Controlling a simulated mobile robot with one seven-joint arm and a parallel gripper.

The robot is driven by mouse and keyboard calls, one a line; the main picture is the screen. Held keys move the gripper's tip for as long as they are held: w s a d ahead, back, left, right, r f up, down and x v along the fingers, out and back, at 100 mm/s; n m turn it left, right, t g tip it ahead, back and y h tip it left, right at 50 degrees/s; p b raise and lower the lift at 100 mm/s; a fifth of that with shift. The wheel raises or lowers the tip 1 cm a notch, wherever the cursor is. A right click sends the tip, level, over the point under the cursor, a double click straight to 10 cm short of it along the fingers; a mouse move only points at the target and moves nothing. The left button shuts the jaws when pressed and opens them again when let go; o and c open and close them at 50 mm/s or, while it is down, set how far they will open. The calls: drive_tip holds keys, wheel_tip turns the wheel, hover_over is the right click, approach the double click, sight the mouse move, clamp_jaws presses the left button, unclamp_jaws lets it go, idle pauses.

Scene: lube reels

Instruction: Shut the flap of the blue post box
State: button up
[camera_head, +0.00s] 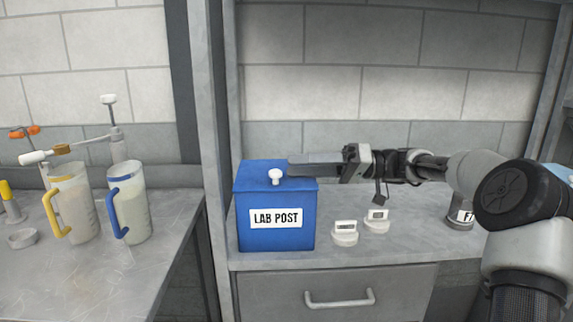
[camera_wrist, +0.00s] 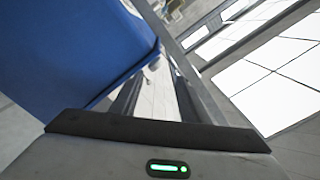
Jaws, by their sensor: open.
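The blue post box (camera_head: 255,232), with a "LAB POST" label on its front, stands upright on the grey bench. Its blue top flap (camera_head: 252,178) carries a white knob (camera_head: 276,176) and looks flat or nearly flat; I cannot tell whether a small gap remains. My gripper (camera_head: 293,166) reaches in from the right, level with the top's back right part and just right of the knob. It is open and holds nothing. I cannot tell whether it touches the flap. In the wrist view a large blue surface of the box (camera_wrist: 70,45) fills the upper left.
Two small white labelled pieces (camera_head: 345,233) (camera_head: 376,220) stand on the bench right of the box. A grey labelled container (camera_head: 461,216) is farther right, partly behind my arm. A grey post (camera_head: 208,130) rises left of the box. Two jugs (camera_head: 75,205) (camera_head: 130,205) stand on the left bench.

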drive_tip(key=d+p, duration=0.2)
drive_tip(key=d, duration=1.1)
drive_tip(key=shift+d, duration=0.2)
